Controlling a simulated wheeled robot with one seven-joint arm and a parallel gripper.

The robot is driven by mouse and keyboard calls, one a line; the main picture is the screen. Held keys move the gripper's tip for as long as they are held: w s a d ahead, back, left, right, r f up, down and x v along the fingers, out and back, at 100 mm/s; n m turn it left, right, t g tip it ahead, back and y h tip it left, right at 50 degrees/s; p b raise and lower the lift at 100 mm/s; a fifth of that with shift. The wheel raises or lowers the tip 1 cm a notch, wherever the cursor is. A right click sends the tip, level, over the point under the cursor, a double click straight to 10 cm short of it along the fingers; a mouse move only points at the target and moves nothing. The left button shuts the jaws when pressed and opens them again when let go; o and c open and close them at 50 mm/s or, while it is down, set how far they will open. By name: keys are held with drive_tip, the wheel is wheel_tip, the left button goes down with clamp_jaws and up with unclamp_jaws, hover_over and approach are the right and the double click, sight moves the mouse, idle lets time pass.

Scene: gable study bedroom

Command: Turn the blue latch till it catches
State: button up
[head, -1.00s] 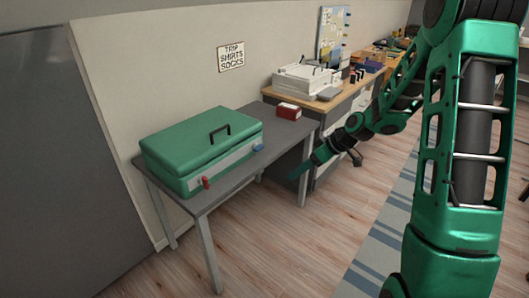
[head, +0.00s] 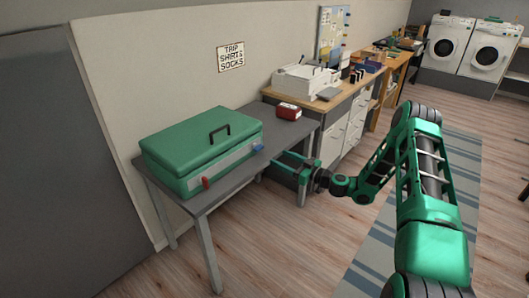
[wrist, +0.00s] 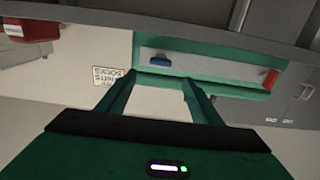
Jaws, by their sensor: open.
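A green case (head: 195,145) with a black handle sits closed on a grey table. On its pale front strip are a blue latch (head: 258,148) at the right end and a red latch (head: 205,182) at the left end. My gripper (head: 276,160) is open and empty, to the right of the blue latch and apart from it, near the table's front edge. In the wrist view the picture is upside down; the blue latch (wrist: 160,61) lies beyond my open fingers (wrist: 158,84), and the red latch (wrist: 270,78) is at the right. Whether the blue latch is caught cannot be told.
A red box (head: 289,111) stands at the back of the grey table (head: 240,185). A wooden desk (head: 325,103) with trays and drawers adjoins it. The floor in front of the table is clear, with a striped rug (head: 375,250).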

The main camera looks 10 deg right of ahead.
sight(261, 148)
drive_tip(key=x, duration=1)
drive_tip(key=shift+w+a, duration=0.2)
drive_tip(key=shift+w, duration=0.1)
drive_tip(key=c, duration=1.1)
drive_tip(key=shift+o, duration=0.2)
drive_tip(key=shift+d, duration=0.1)
